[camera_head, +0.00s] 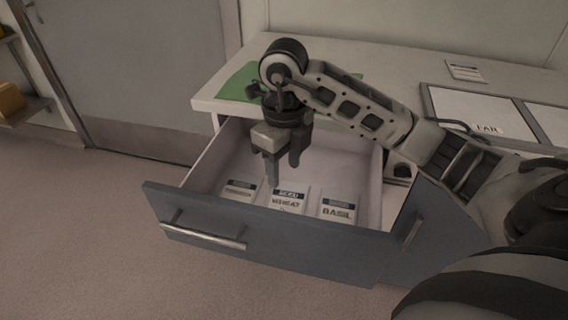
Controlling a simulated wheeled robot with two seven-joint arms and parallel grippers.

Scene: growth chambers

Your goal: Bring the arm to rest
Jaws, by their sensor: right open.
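My right gripper (284,173) points down inside the open drawer (262,238), above the seed packets. Its two fingers are apart with nothing between them. My right arm comes in from the right and reaches over the counter. Three white packets lie in a row near the drawer's front: one at the left (240,189) whose label is too small to read, one that seems to read "WHEAT" (288,201) in the middle, and a "BASIL" packet (339,211) at the right. The fingertips are close above the left and middle packets; I cannot tell whether they touch. My left gripper is not in view.
The drawer is pulled out from under a white counter (400,68). A green mat (238,84) lies on the counter, partly behind my arm. A framed panel (478,112) reading "FAR" and a small card (466,71) are at the right. A grey door (140,70) and open floor are left.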

